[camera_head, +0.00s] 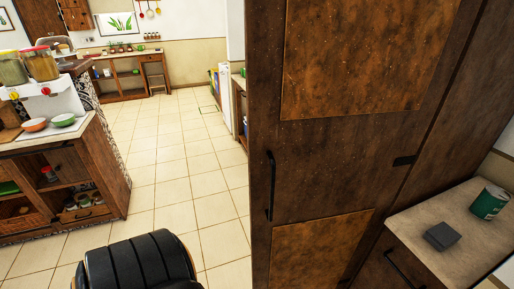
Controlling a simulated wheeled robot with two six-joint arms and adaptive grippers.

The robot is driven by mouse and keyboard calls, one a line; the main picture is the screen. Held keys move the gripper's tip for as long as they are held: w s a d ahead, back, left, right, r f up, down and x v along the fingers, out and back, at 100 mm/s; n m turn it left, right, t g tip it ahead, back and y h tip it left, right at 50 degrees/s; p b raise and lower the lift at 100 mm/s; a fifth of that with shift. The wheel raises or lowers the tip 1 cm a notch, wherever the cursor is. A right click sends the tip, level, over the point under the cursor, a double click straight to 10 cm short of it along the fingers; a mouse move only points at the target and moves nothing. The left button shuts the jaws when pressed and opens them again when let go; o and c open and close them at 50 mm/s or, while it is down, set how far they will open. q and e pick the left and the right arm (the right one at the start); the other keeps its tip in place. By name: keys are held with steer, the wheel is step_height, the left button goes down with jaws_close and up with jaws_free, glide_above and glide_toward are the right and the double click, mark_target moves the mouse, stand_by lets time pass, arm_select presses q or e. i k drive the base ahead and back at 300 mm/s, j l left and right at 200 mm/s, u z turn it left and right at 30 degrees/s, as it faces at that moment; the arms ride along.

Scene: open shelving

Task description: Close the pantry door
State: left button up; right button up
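The pantry door (340,150) is a tall dark brown wooden door with lighter rust-brown panels, filling the right centre of the head view. Its black vertical handle (270,186) is near the door's left edge. A small dark fitting (405,160) shows toward its right side. The top and bottom of the door are cut off by the frame, and I cannot tell how far it stands open. No gripper shows in the view, and nothing is seen touching the handle.
A counter (455,225) with a green can (489,202) and a dark grey box (442,236) stands at right. A wooden island (60,185) with jars and bowls stands at left. Tiled floor (180,165) is clear between island and door. A black ribbed shape fills bottom centre-left.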

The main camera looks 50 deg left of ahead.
mark_target(343, 96)
steer(key=k+u, duration=0.1)
steer(key=u, duration=0.75)
